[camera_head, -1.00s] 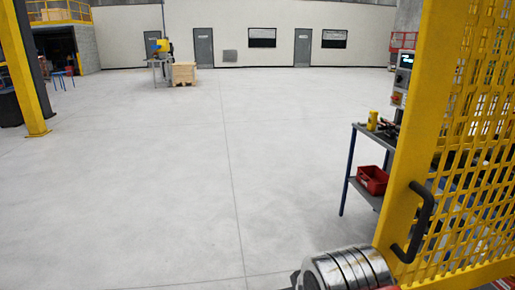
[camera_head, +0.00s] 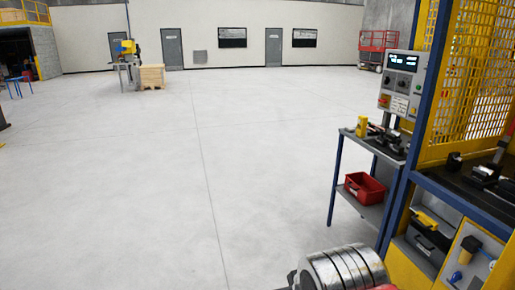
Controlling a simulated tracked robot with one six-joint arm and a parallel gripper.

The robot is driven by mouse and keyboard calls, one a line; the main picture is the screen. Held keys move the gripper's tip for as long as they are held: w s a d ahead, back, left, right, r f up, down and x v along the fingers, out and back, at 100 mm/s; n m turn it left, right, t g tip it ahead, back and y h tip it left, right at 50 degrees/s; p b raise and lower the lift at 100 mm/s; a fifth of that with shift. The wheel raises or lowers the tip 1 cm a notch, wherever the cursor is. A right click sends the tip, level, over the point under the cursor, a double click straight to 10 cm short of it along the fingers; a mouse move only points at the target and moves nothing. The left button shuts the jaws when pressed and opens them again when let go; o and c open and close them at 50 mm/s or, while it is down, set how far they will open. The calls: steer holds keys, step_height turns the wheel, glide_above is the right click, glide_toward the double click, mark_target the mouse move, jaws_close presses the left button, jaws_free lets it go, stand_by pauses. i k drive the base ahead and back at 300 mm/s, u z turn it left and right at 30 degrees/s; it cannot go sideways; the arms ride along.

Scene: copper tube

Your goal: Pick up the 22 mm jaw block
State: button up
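I cannot make out the 22 mm jaw block for certain. Small dark metal pieces (camera_head: 388,141) lie on the top of the side table (camera_head: 347,132) at the right; they are too small to tell apart. More dark tooling (camera_head: 484,174) sits on the black worktop at the far right edge. My gripper is not in view; only a silver ringed part of what looks like my own arm shows at the bottom.
A control panel (camera_head: 402,80) stands behind the side table. A yellow object (camera_head: 361,127) is on its top and a red bin (camera_head: 363,187) on its lower shelf. A yellow-framed machine (camera_head: 440,210) fills the right. Open floor (camera_head: 150,190) lies left and ahead.

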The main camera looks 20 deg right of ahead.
mark_target(484, 174)
steer(key=z, duration=0.15)
steer(key=i, duration=0.7)
steer(key=z, duration=0.4)
steer(key=i, duration=0.8)
steer(key=z, duration=0.75)
steer(key=i, duration=0.85)
steer(key=z, duration=0.6)
steer(key=i, duration=1.05)
steer(key=z, duration=0.15)
